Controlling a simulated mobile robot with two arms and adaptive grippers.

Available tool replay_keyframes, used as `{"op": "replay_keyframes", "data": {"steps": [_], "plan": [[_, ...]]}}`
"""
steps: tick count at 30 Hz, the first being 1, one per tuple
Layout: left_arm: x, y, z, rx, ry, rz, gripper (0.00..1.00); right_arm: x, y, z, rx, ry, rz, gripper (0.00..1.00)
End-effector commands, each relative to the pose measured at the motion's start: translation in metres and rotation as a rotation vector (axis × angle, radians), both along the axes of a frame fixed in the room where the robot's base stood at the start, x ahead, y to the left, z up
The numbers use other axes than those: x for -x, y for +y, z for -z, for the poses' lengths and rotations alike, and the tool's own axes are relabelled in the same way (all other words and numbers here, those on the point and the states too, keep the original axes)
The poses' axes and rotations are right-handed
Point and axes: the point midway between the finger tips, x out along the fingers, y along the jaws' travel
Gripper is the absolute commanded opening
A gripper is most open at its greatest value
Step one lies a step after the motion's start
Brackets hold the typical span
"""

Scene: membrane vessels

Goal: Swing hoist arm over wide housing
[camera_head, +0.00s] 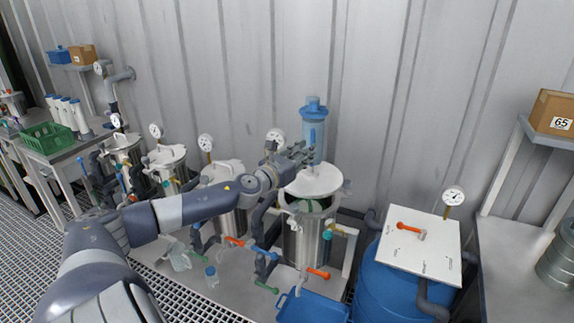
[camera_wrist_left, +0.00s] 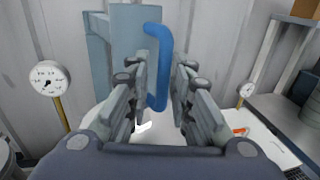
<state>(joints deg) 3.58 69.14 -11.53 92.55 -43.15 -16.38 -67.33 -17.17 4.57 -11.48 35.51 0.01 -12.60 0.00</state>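A light-blue post (camera_head: 313,135) with a round cap, apparently the hoist, stands behind the front steel housing (camera_head: 304,240). A white round lid (camera_head: 318,181) appears to sit above that housing's rim, with a gap below it. My left gripper (camera_head: 298,157) is at the post's near side, above the lid. In the left wrist view, my left gripper (camera_wrist_left: 160,100) is open, with its fingers either side of a blue handle (camera_wrist_left: 155,40). Contact cannot be told. The blue-grey hoist arm (camera_wrist_left: 125,45) is behind the handle. My right gripper is not in view.
Several lidded steel housings (camera_head: 226,180) with gauges stand in a row to the left. A blue barrel (camera_head: 380,285) with a white square top (camera_head: 420,245) is at the right. A blue bin (camera_head: 312,308) is in front. A corrugated wall (camera_head: 390,100) is behind.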

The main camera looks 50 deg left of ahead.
Motion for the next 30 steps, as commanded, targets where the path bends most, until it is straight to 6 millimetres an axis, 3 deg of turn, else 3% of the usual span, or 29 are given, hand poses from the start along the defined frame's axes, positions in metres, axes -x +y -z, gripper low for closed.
{"op": "replay_keyframes", "data": {"steps": [30], "plan": [[0.075, -0.013, 0.003, 0.006, 0.004, 0.002, 0.21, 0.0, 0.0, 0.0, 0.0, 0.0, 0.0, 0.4]]}}
